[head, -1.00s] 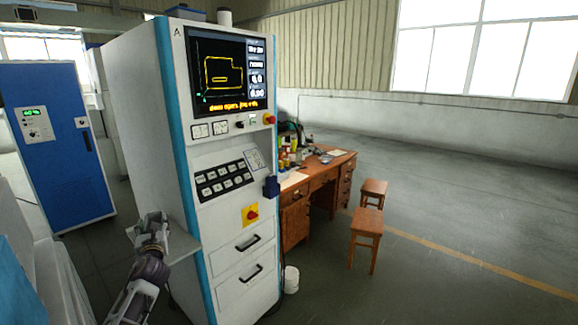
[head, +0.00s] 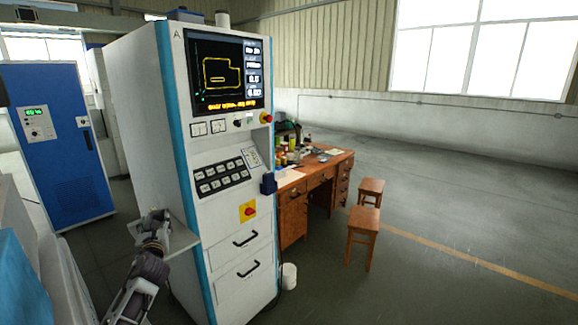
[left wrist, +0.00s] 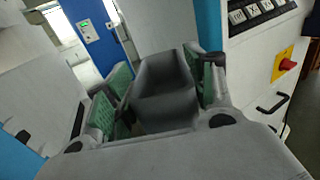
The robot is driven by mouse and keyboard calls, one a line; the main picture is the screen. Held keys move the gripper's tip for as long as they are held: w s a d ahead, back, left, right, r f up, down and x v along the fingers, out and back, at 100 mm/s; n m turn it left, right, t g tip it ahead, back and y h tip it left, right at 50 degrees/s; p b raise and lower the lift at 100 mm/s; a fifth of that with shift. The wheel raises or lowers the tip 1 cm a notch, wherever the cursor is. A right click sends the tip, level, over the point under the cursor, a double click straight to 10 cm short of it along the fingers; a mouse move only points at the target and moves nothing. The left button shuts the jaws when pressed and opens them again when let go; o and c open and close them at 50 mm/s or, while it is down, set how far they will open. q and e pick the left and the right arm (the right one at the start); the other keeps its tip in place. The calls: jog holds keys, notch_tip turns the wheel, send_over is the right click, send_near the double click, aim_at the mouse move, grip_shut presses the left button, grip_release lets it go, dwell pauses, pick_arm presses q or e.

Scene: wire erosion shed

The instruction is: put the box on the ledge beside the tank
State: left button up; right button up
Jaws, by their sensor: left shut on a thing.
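My left gripper (head: 153,222) is in front of the grey side of the control cabinet, low on the left in the head view. In the left wrist view my left gripper (left wrist: 160,84), with green finger pads, is shut on a dark grey box (left wrist: 165,108) between its fingers. I cannot make out the box in the head view. A pale flat plate (head: 182,238) sticks out from the cabinet's side just behind the gripper. I cannot clearly tell the tank or its ledge; a white and blue machine body (head: 38,268) fills the lower left. My right gripper is not in view.
The tall control cabinet (head: 225,220) with a screen stands close by. A blue cabinet (head: 62,150) is behind on the left. A cluttered wooden desk (head: 318,180), two stools (head: 363,237) and a white bucket (head: 289,276) are to the right. Open floor lies further right.

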pick_arm(q)
jog(key=shift+w+d+r+h, duration=0.15)
jog(key=shift+d+r+h, duration=0.15)
jog(key=shift+r, duration=0.2)
jog(key=s+d+r+m+t+h, duration=0.1)
jog(key=s+d+r+m+h, duration=0.15)
jog(key=d+r, duration=0.35)
jog(key=s+d+r+m+t+h, duration=0.1)
jog(key=s+d+r+m+h, duration=0.2)
jog(key=d, duration=0.5)
jog(key=s+d+f, duration=0.2)
jog(key=s+f, duration=0.2)
jog(key=f, duration=0.4)
jog(key=s+d+f+h, duration=0.1)
jog(key=s+d+f, duration=0.2)
jog(key=s+f, duration=0.2)
jog(key=s+d+f, duration=0.3)
jog(key=s+f, duration=0.1)
jog(key=f, duration=0.6)
jog(key=shift+s+d+f, duration=0.15)
jog(key=shift+s+f, duration=0.2)
jog(key=shift+n+h, duration=0.25)
jog(key=shift+a, duration=0.35)
